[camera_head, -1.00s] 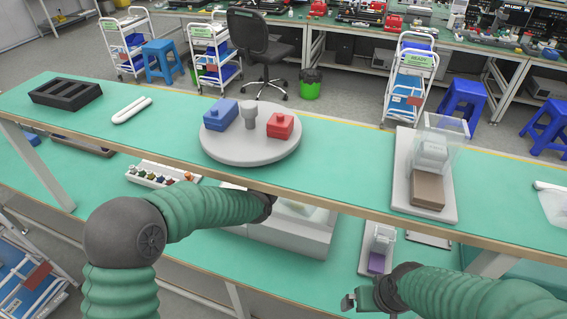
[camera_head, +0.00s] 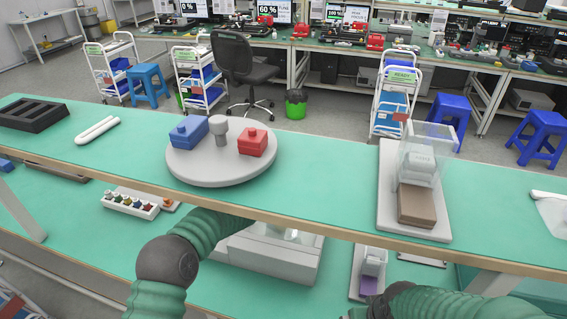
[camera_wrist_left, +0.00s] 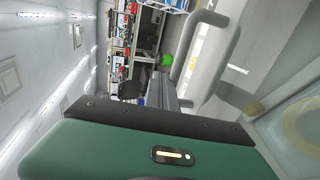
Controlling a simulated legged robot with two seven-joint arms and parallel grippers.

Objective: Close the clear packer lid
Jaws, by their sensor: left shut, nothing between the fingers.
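A pale grey machine (camera_head: 268,254) with a clear part on top sits on the lower shelf, partly hidden by the upper shelf's edge. I take it for the clear packer; its lid angle cannot be told. My left arm reaches under the upper shelf towards it, and its gripper is hidden in the head view. In the left wrist view, the shut, empty left gripper (camera_wrist_left: 185,88) is beside a pale bar handle (camera_wrist_left: 216,48), with a see-through panel (camera_wrist_left: 290,128) at right. Contact cannot be told.
The upper shelf (camera_head: 310,170) overhangs the work area. It holds a round turntable (camera_head: 222,168) with blue and red blocks, and a stand (camera_head: 395,215) with a clear box (camera_head: 427,150).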

